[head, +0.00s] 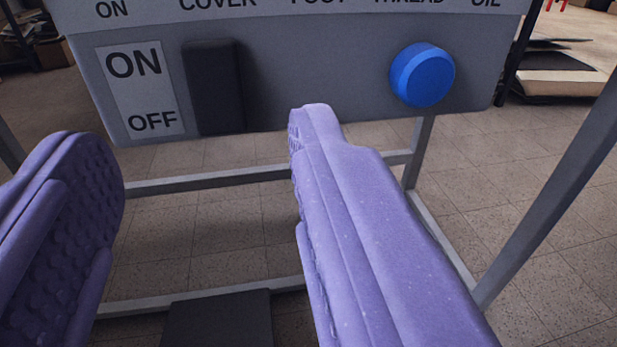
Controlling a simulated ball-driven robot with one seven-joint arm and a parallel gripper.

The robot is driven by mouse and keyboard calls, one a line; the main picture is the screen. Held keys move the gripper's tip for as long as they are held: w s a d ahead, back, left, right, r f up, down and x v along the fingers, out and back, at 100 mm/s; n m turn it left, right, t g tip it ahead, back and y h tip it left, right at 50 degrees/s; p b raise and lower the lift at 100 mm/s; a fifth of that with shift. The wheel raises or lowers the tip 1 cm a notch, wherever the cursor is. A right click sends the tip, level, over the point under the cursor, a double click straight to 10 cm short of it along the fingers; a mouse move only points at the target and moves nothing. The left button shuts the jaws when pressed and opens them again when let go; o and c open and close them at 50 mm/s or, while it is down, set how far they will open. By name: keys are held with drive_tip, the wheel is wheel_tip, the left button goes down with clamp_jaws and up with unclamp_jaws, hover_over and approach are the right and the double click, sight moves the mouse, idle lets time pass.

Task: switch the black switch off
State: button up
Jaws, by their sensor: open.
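The black switch (214,88) is a tall dark rocker on the front of a grey panel (300,80), in the upper left of the head view. A light label (141,92) to its left reads ON at the top and OFF at the bottom. Which way the rocker is tipped I cannot tell. My gripper (210,150) is open, with its two purple padded fingers wide apart and nothing between them. Its fingertips are around and slightly below the switch in the picture, the right tip overlapping the panel's lower edge. I see no contact with the switch.
A round blue button (422,75) sits on the panel to the right of the switch. A grey metal frame (210,180) stands under the panel, with a dark plate (217,320) low down. Tiled floor (540,200) lies around it. Dark flat items (560,75) lie at the right back.

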sight(212, 76)
drive_tip(key=b+x, duration=0.2)
drive_tip(key=x, duration=0.4)
drive_tip(key=shift+s+f, duration=0.1)
drive_tip(key=shift+w+a+b, duration=0.15)
drive_tip(key=shift+w+b, duration=0.2)
drive_tip(key=shift+w, duration=0.15)
clamp_jaws()
drive_tip(key=shift+s+f+t, duration=0.15)
drive_tip(key=shift+t, duration=0.25)
drive_tip(key=shift+f+t+y, duration=0.1)
drive_tip(key=shift+t+y, duration=0.2)
drive_tip(key=shift+t, duration=0.5)
unclamp_jaws()
